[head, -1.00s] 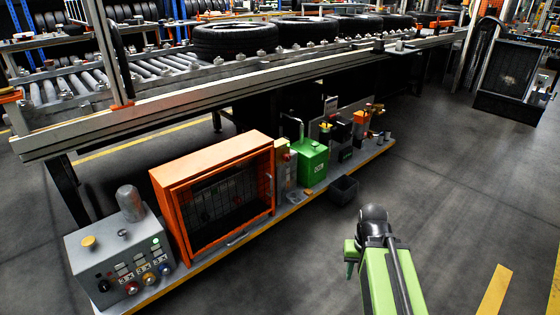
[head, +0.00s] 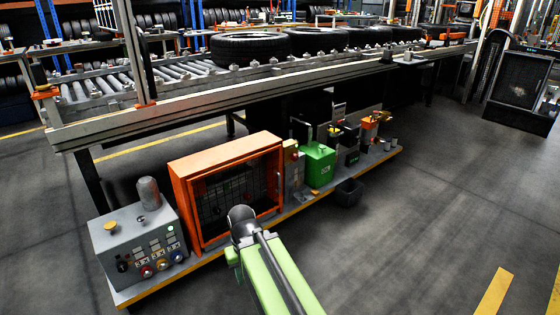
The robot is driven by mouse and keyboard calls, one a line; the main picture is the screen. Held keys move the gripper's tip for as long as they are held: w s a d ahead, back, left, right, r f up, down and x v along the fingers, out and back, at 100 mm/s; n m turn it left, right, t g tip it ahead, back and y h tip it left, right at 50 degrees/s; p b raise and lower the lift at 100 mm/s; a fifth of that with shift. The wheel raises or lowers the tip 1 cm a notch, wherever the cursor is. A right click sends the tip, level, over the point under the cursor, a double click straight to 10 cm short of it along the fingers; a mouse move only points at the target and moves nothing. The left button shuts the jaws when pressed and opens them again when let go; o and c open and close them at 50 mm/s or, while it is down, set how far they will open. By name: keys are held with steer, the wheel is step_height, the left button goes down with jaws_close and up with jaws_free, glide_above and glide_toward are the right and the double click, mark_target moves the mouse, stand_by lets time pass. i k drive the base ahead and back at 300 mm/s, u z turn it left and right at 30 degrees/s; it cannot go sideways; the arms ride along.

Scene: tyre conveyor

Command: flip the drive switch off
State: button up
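A grey control box (head: 140,245) stands at the left end of the low shelf under the conveyor. My gripper does not show.
An orange mesh cage (head: 181,200) stands right of the box. Tyres (head: 252,47) lie on the conveyor above. The floor at right is clear.

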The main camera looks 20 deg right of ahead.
mark_target(294, 156)
steer(key=z, duration=0.05)
steer(key=i, duration=2)
steer(key=u, duration=0.05)
